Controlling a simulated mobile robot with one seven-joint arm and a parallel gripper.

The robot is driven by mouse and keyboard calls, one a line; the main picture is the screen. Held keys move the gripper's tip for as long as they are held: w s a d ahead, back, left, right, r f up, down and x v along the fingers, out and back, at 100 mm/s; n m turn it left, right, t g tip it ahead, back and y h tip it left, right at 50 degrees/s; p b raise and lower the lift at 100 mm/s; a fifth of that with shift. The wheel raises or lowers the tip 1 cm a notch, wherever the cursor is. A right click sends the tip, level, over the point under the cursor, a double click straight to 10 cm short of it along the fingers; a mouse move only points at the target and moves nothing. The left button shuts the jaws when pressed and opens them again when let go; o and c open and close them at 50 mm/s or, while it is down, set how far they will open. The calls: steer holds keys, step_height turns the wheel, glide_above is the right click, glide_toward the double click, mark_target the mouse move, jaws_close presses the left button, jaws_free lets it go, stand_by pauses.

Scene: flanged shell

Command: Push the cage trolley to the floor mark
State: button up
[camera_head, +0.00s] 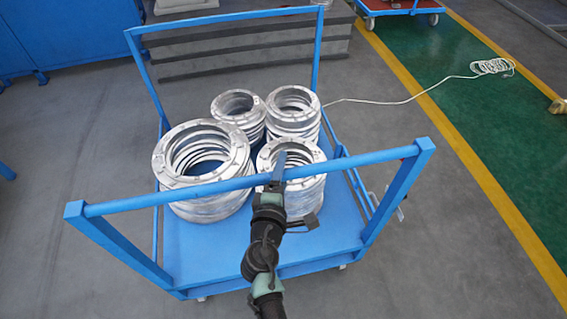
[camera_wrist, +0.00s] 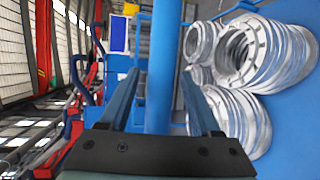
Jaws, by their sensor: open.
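The blue cage trolley (camera_head: 205,250) stands in the middle of the head view, with a blue frame at its near and far ends. Several stacks of silver flanged rings (camera_head: 200,150) sit on its deck. My gripper (camera_head: 279,168) is at the middle of the near top bar. In the wrist view the bar (camera_wrist: 164,45) runs between the two open fingers, with a gap visible on the left. Whether a finger touches the bar is unclear.
A green lane with yellow edge lines (camera_head: 480,180) runs along the right. A white cable (camera_head: 420,95) ends in a coil on it. A dark stepped block (camera_head: 240,50) stands just behind the trolley, and blue cabinets (camera_head: 60,35) stand at upper left.

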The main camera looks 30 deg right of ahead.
steer(key=shift+x, duration=1)
jaws_close()
stand_by(0.8)
